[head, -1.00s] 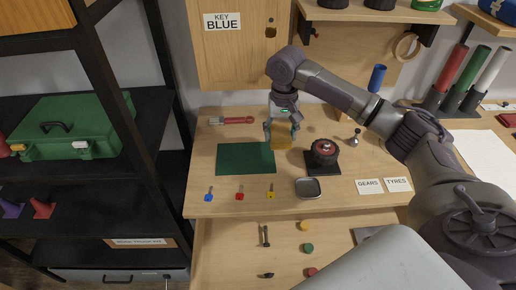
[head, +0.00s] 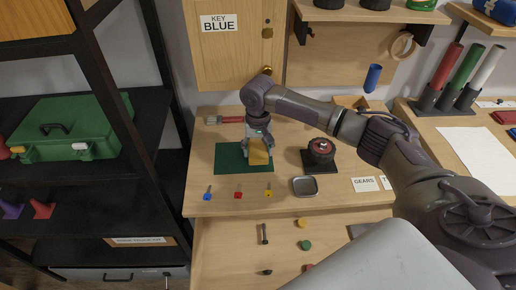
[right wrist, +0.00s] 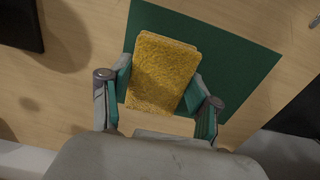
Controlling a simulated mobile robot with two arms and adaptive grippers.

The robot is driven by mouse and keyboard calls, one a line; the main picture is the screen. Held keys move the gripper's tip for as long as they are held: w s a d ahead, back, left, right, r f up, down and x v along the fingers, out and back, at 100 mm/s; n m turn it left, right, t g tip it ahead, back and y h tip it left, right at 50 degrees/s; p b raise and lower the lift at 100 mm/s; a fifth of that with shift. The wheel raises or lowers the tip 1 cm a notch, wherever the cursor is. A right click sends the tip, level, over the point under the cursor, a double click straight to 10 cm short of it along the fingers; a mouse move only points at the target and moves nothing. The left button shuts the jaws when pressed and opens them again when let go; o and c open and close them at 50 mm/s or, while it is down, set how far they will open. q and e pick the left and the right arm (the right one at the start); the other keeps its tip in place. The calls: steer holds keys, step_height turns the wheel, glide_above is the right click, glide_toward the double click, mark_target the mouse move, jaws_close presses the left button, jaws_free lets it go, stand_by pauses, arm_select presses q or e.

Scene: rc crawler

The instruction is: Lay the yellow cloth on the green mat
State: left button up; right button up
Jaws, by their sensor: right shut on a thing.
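The yellow cloth (head: 259,152) is a folded, fuzzy rectangle. My right gripper (head: 258,149) is shut on it and holds it over the right part of the green mat (head: 230,158). In the right wrist view the cloth (right wrist: 162,75) sits between the two fingers of the gripper (right wrist: 160,90), with the green mat (right wrist: 235,60) behind and below it. Whether the cloth touches the mat I cannot tell. My left gripper is not in view.
A wheel on a black stand (head: 320,152) and a grey metal tray (head: 305,186) stand right of the mat. Blue (head: 207,192), red (head: 238,192) and yellow (head: 268,190) keys lie in front of it. A red-handled tool (head: 226,120) lies behind.

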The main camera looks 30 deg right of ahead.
mark_target(258, 151)
steer(key=shift+f, duration=0.15)
steer(key=o, duration=1.1)
steer(key=shift+c, duration=0.2)
step_height(258, 151, up, 12)
steer(key=b, duration=0.1)
steer(key=shift+r, duration=0.2)
steer(key=shift+f, duration=0.1)
